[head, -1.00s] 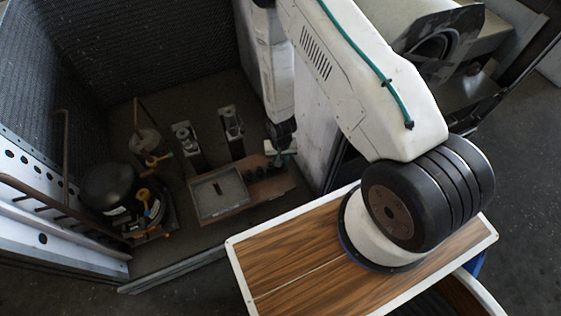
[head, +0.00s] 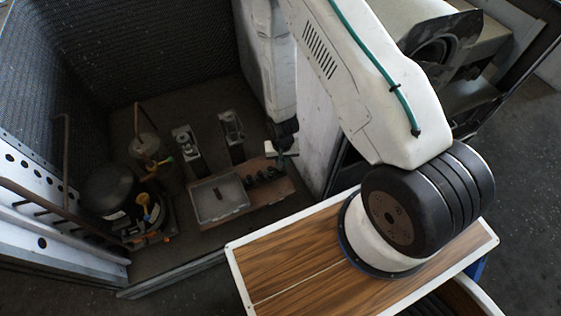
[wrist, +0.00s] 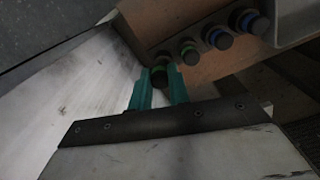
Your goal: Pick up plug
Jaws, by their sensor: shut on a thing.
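My gripper (wrist: 160,90) has two green fingers closed around a dark plug (wrist: 159,77) with a green band, seen between the fingertips in the wrist view. Several more dark plugs stand in a row beyond it, some with green bands (wrist: 188,49) and some with blue bands (wrist: 217,38). They sit on a brown board (wrist: 200,68). In the head view my gripper (head: 285,153) is at the right end of this board (head: 278,190), above the row of plugs (head: 262,176). The held plug's lower end is hidden, so I cannot tell whether it is clear of the board.
A grey shallow tray (head: 220,198) is on the left part of the board. Two metal fittings (head: 187,150) (head: 232,135) stand behind it. A black compressor (head: 108,190) is at the left. A light wall panel (head: 312,135) stands close to the right of my gripper.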

